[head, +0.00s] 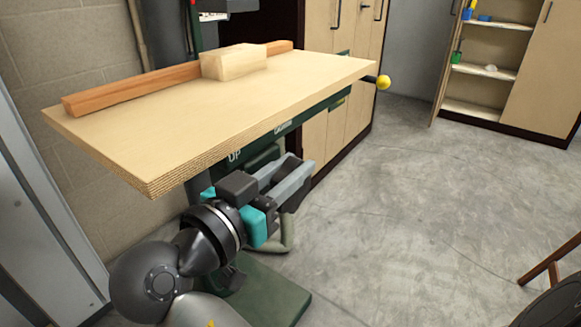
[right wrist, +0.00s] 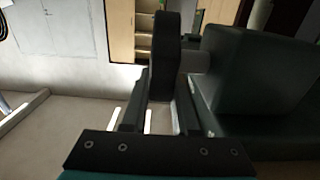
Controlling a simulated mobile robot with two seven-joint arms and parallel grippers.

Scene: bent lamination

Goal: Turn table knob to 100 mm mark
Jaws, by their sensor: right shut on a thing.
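My right gripper (head: 290,184) is below the front edge of the wooden table (head: 215,98). In the right wrist view its two fingers (right wrist: 160,100) are shut on a dark, disc-like knob (right wrist: 165,45). A short grey shaft (right wrist: 190,62) joins the knob to a dark green housing (right wrist: 255,75). In the head view the knob is mostly hidden by the gripper and hard to make out. The 100 mm mark and any pointer cannot be read in either view. My left gripper is not in view.
A wooden fence (head: 125,90) and a pale block (head: 233,62) lie on the table. A yellow ball handle (head: 383,82) sticks out at its right end. The machine's green base (head: 265,297) stands on the floor. Open floor (head: 400,200) lies to the right, before cabinets (head: 545,75).

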